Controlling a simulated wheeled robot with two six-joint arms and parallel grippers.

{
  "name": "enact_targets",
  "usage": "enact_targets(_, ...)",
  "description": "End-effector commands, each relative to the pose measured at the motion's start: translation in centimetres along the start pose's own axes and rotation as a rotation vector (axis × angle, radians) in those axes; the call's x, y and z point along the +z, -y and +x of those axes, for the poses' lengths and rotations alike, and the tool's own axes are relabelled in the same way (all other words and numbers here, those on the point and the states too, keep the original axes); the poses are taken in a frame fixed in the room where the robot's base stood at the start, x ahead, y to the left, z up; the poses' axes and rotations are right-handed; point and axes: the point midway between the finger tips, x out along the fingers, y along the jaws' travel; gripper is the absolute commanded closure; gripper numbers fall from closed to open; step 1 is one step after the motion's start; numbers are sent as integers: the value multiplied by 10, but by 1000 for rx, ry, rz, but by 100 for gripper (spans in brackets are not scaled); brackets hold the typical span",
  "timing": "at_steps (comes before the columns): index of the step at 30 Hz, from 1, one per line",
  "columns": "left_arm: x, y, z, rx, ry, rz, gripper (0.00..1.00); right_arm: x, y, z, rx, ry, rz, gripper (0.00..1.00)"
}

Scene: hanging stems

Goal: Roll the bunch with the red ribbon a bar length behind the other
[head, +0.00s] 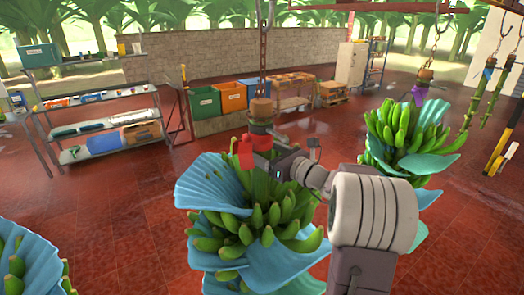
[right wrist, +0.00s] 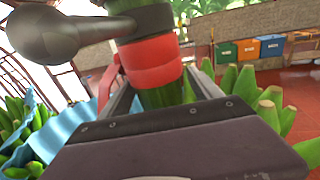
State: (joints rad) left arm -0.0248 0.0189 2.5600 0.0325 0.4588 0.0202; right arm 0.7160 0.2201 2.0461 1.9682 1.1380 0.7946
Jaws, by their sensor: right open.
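The bunch with the red ribbon (head: 258,228) hangs in the middle of the head view, green fruit with blue covers spread around it. Its red ribbon (head: 246,152) is wrapped round the stem and also shows close up in the right wrist view (right wrist: 152,62). My right gripper (head: 268,150) is at this stem at ribbon height. Its jaws (right wrist: 165,98) are open, one on each side of the green stem. Contact cannot be told. The other bunch (head: 408,140), with a purple ribbon (head: 419,94), hangs at the right from a hook. My left gripper is not in view.
A chain (head: 263,55) rises from the red-ribbon stem. A reddish overhead rail (head: 385,6) crosses the top right. Another blue-covered bunch (head: 28,262) stands at the lower left. Shelves (head: 100,125) and coloured bins (head: 230,97) stand behind. Red floor lies clear between.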

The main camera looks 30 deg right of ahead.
Motion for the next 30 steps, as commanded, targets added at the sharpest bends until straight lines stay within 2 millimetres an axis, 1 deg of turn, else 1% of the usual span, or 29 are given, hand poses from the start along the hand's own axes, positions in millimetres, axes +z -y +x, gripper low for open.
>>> enact_targets(2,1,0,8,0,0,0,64,-3,1,-10,-4,1,-4,27)
enact_targets(6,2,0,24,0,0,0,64,-5,1,-42,-7,2,-5,27)
enact_targets(9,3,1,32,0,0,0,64,-4,1,-63,-6,2,-5,27)
enact_targets(13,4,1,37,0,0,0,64,-2,-1,-82,-2,2,-3,27)
enact_targets(17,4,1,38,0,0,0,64,0,-1,-89,0,1,-1,27)
enact_targets(30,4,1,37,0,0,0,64,0,-2,-89,1,1,-1,27)
